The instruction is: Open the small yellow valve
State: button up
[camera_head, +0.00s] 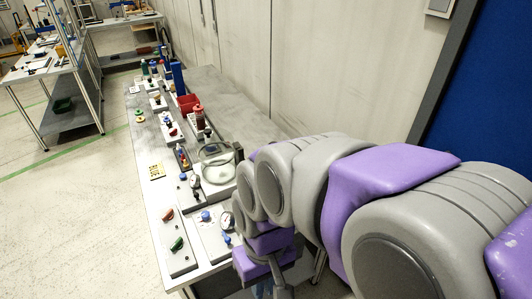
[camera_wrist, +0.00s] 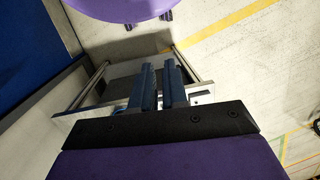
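I cannot pick out a small yellow valve for certain in either view. In the head view a workbench (camera_head: 150,205) carries a row of small boards with valves, gauges and knobs. A flat yellow patterned piece (camera_head: 157,170) lies on its left edge; it does not look like a valve. Near the front are a board with a red and a green knob (camera_head: 177,243) and a board with a blue valve and a gauge (camera_head: 213,238). My gripper (camera_wrist: 160,68) shows two blue fingers with a narrow, empty gap between them. It is beside the bench's near end, touching nothing that I can see.
A round glass vessel (camera_head: 217,160) stands mid-bench, near my arm. A red bin (camera_head: 188,103) and a red bottle (camera_head: 199,117) are farther back. A wall (camera_head: 300,70) runs along the right. Open floor (camera_head: 75,215) lies left of the bench.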

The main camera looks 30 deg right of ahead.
jog(key=w+r+y, duration=0.1)
jog(key=w, duration=0.2)
jog(key=w+d+r+m+t+y+p, duration=0.1)
jog(key=w+r, duration=0.1)
jog(key=w, duration=0.2)
jog(key=w+d+r, duration=0.1)
jog(key=w, duration=0.3)
jog(key=shift+w+r+y, duration=0.1)
jog(key=shift+r+y, duration=0.25)
jog(key=shift+y, duration=0.05)
grip_shut()
jog(key=w+d+r+m+t+y+p, duration=0.1)
jog(key=w+d+m+t, duration=0.1)
jog(key=w+d, duration=0.5)
jog(key=w+d+r+m+t+y+p, duration=0.1)
jog(key=w+d+m+t, duration=0.2)
jog(key=d, duration=0.7)
jog(key=w+d+f+m+t, duration=0.1)
jog(key=d+m, duration=0.1)
jog(key=d, duration=0.9)
jog(key=shift+w+d+f+m+t+p, duration=0.2)
jog(key=shift+w+m+t+p, duration=0.1)
jog(key=shift+m+p, duration=0.15)
jog(key=shift+a, duration=0.2)
